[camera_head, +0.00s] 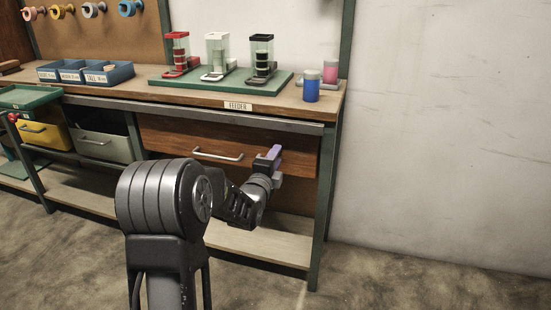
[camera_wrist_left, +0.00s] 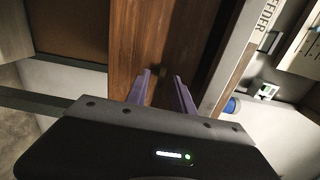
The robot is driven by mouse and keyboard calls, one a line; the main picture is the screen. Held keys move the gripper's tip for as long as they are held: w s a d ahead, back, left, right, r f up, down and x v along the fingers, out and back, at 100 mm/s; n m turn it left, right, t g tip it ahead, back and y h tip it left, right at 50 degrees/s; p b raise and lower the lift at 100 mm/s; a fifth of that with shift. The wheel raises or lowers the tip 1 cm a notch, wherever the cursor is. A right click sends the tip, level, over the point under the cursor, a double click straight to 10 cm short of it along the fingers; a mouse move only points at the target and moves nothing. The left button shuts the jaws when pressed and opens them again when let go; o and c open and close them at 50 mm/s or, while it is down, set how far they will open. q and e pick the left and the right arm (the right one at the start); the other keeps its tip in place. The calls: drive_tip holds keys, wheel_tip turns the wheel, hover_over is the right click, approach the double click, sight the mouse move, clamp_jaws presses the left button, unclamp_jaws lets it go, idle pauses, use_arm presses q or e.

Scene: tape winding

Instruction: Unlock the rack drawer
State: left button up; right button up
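The wooden drawer front (camera_head: 298,150) sits under the bench top, with a metal bar handle (camera_head: 217,154) across its middle. It looks shut. My left gripper (camera_head: 274,154) is at the right part of this front, to the right of the handle. In the left wrist view, the purple fingers (camera_wrist_left: 161,78) are apart and point at the wooden front (camera_wrist_left: 140,40). A small dark brass-coloured piece (camera_wrist_left: 157,71) shows on the wood between and just beyond the fingertips; whether they touch it I cannot tell. My right gripper is not in view.
The bench top (camera_head: 130,90) above holds a green tray (camera_head: 207,84) with several dispensers and a blue jar (camera_head: 311,88). Grey (camera_head: 103,146) and yellow (camera_head: 42,136) bins are at left. A green bench leg (camera_head: 324,200) stands right of the drawer. Floor at right is clear.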

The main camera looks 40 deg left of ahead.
use_arm(q)
drive_tip(key=p+v, duration=0.2)
drive_tip(key=v, duration=0.5)
drive_tip(key=shift+s+d, duration=0.15)
drive_tip(key=shift+s, duration=0.25)
idle(0.3)
